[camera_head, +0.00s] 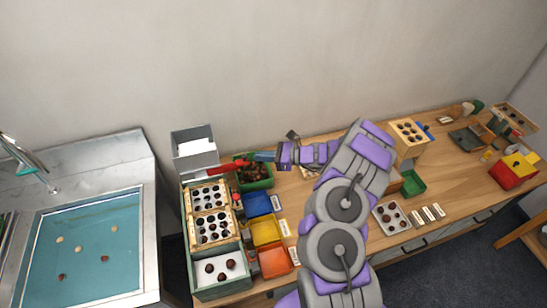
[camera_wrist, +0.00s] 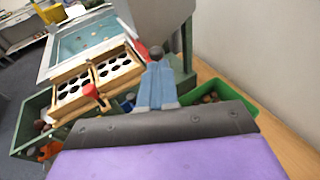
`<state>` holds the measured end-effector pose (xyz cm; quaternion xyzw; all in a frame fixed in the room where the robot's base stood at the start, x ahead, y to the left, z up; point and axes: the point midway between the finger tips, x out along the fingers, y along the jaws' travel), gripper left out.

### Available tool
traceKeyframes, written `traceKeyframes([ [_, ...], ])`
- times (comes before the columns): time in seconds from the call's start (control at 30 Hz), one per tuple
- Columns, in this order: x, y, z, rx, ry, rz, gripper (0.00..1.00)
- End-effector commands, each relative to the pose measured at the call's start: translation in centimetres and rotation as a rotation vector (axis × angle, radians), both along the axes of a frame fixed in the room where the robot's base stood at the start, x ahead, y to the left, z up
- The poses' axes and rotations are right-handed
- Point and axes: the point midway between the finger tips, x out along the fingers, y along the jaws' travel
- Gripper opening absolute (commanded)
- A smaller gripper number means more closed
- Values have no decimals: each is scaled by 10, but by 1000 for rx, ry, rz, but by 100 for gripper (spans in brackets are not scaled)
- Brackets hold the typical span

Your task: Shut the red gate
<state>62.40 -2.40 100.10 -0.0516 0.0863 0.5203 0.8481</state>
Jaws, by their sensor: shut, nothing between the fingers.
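The red gate (camera_head: 222,169) shows in the head view as a thin red strip at the foot of a grey hopper (camera_head: 196,158). In the wrist view a red piece (camera_wrist: 140,50), which looks like the same gate, shows just beyond my fingertips. My gripper (camera_head: 256,157) reaches in from the right, its blue fingers shut and empty, above the green bin. Its fingertips (camera_wrist: 157,56) are close to the red piece; I cannot tell whether they touch it. My fingers hide part of the gate's near end.
A green bin of chestnuts (camera_head: 262,183) lies below my gripper. Wooden frames with holes (camera_head: 233,210) stand in front of the hopper, with a red knob (camera_wrist: 91,90) beside them. Blue (camera_head: 257,204), yellow (camera_head: 266,231) and orange (camera_head: 274,263) bins stand right of them. A water basin (camera_head: 85,245) is at left.

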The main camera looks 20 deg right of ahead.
Motion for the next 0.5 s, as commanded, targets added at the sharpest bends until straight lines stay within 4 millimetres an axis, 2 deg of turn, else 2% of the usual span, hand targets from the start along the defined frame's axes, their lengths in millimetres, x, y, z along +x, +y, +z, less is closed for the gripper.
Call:
traceKeyframes([
  [0.03,2,8,-2,-1,0,3,0],
  [0.2,8,20,-4,-5,1,2,0],
  [0.5,9,20,-4,-3,1,1,0],
])
